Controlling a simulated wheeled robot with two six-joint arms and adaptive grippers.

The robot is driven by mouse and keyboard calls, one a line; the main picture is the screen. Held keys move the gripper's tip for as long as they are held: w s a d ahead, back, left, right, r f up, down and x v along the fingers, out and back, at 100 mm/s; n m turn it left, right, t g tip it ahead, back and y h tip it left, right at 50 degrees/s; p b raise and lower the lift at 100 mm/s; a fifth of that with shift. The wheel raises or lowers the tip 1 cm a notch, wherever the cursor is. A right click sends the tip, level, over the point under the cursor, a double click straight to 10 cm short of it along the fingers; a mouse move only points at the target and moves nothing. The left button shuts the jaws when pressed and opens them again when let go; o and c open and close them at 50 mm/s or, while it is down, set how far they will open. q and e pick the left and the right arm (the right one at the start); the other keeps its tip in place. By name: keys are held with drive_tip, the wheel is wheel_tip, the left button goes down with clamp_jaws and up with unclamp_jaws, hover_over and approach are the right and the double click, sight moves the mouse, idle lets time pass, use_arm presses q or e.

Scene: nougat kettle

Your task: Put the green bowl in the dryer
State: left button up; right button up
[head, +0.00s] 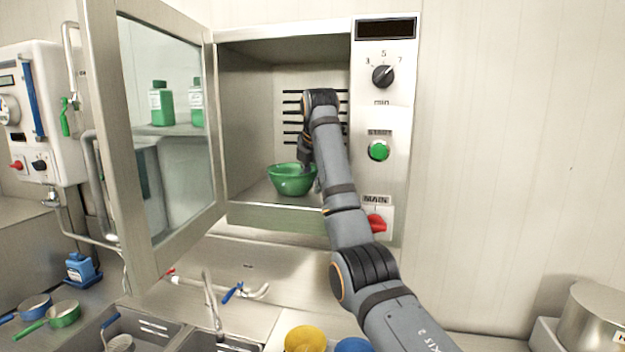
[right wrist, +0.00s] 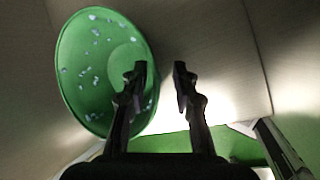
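The green bowl (head: 290,182) is inside the dryer (head: 290,218), upright on its floor near the front opening. In the right wrist view the green bowl (right wrist: 95,75) shows its inside with several pale specks. My right gripper (head: 307,164) reaches into the dryer from above, at the right side of the bowl. In the right wrist view my right gripper (right wrist: 158,78) has its fingers apart with nothing pinched between them. One finger overlaps the bowl's inside and the other is beyond its rim. The dryer door (head: 165,130) is swung open to the left. My left gripper is not in view.
The dryer's right panel has a dial (head: 382,76), a green start button (head: 379,150) and a red main switch (head: 377,222). Below are sinks with a tap (head: 212,300), a yellow bowl (head: 305,339) and a blue one (head: 353,345). Green bottles (head: 161,103) show through the door's glass.

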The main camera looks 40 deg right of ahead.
drive_tip(key=shift+s+a+r+b, duration=0.35)
drive_tip(key=shift+s+r+b, duration=0.25)
drive_tip(key=shift+b, duration=3.2)
drive_tip(key=v, duration=0.1)
drive_tip(key=p+v, duration=0.1)
drive_tip(key=v, duration=0.1)
drive_tip(key=shift+w+d+r+p, duration=0.1)
drive_tip(key=shift+w+r+p, duration=0.1)
drive_tip(key=shift+w+p, duration=0.1)
drive_tip(key=v, duration=0.3)
drive_tip(key=shift+s+b, duration=0.1)
drive_tip(key=shift+b, duration=0.2)
drive_tip(key=shift+f, duration=0.15)
